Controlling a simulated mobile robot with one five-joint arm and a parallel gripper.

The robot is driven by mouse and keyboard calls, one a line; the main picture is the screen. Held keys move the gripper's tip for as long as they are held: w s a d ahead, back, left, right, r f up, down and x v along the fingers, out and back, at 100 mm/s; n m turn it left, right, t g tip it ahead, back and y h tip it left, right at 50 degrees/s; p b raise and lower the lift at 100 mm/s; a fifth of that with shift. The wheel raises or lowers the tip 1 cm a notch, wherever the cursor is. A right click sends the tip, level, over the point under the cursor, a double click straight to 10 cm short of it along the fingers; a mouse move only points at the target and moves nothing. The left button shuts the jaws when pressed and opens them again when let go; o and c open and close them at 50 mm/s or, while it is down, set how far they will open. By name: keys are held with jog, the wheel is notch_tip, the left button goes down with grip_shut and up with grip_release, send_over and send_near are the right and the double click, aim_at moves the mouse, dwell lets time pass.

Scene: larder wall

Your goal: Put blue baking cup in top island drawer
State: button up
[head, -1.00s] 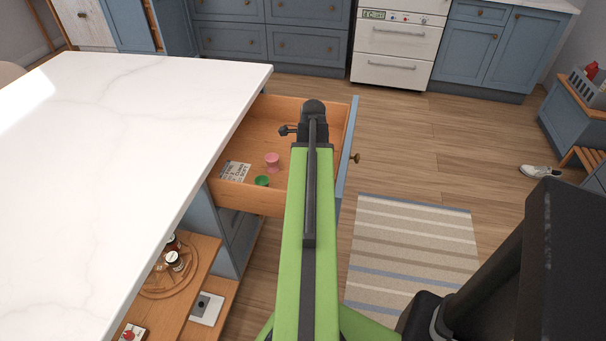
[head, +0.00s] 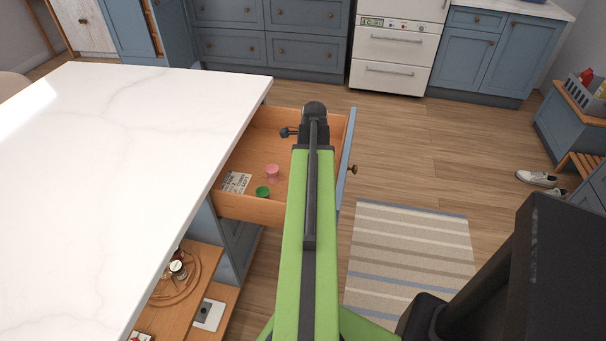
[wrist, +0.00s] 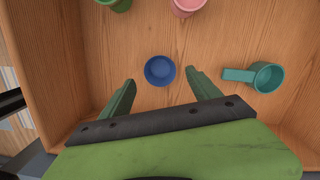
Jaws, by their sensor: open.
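The blue baking cup (wrist: 160,71) stands on the wooden floor of the open top island drawer (head: 250,209). It lies just ahead of and between my fingertips in the wrist view, apart from both. My gripper (wrist: 161,77) is open and empty, pointing into the drawer. In the head view my arm hides the gripper and the blue cup. The drawer's bare floor also shows in the wrist view (wrist: 115,60).
The drawer also holds a green cup (head: 263,192), a pink cup (head: 272,173), a printed card (head: 236,182) and a teal handled cup (wrist: 268,76). The white island top (head: 130,150) borders the drawer. A striped rug (head: 410,250) lies on the floor to the right.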

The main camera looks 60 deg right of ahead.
notch_tip(320, 180, up, 8)
jog(key=p, duration=0.6)
jog(key=shift+s+d+f, duration=0.15)
jog(key=shift+s+d, duration=0.15)
jog(key=shift+s, duration=0.1)
